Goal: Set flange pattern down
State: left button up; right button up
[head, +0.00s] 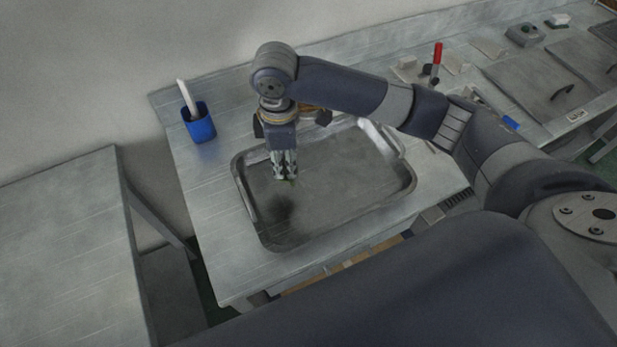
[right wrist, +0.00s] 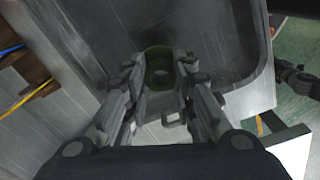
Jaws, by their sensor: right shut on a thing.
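My right gripper (head: 286,176) points down over the metal tray (head: 404,196), left of the tray's middle. It is shut on the flange pattern (right wrist: 160,54), a dark green ring-like piece that sits between the fingertips in the right wrist view. In the head view only a small green bit of the pattern (head: 289,182) shows below the fingers; the rest is hidden. A dark shadow lies on the tray floor just below, and the pattern looks held above it.
The tray stands on a grey bench (head: 222,262). A blue cup (head: 200,127) with a white tool stands at the bench's back left. A red-handled tool (head: 437,55) and small blocks are at the back right. Most of the tray floor is bare.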

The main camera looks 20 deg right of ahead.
notch_tip(320, 180, down, 4)
jog(key=shift+d+f+p, duration=0.1)
jog(key=shift+f+p, duration=0.1)
jog(key=shift+p, duration=0.1)
notch_tip(320, 180, down, 4)
jog(key=shift+f+p, duration=0.1)
jog(key=shift+p, duration=0.2)
pick_arm(q)
jog(key=shift+a+r, duration=0.2)
jog(key=shift+r, duration=0.5)
pick_arm(e)
jog(key=o, duration=0.9)
jog(key=shift+f, duration=0.1)
pick_arm(q)
jog(key=shift+s, duration=0.1)
jog(key=shift+a, duration=0.15)
pick_arm(e)
jog(key=shift+r, duration=0.35)
notch_tip(320, 180, up, 12)
jog(key=shift+f+b, duration=0.15)
jog(key=shift+b, duration=0.85)
pick_arm(q)
jog(key=shift+a+f, duration=0.1)
jog(key=shift+f, duration=0.85)
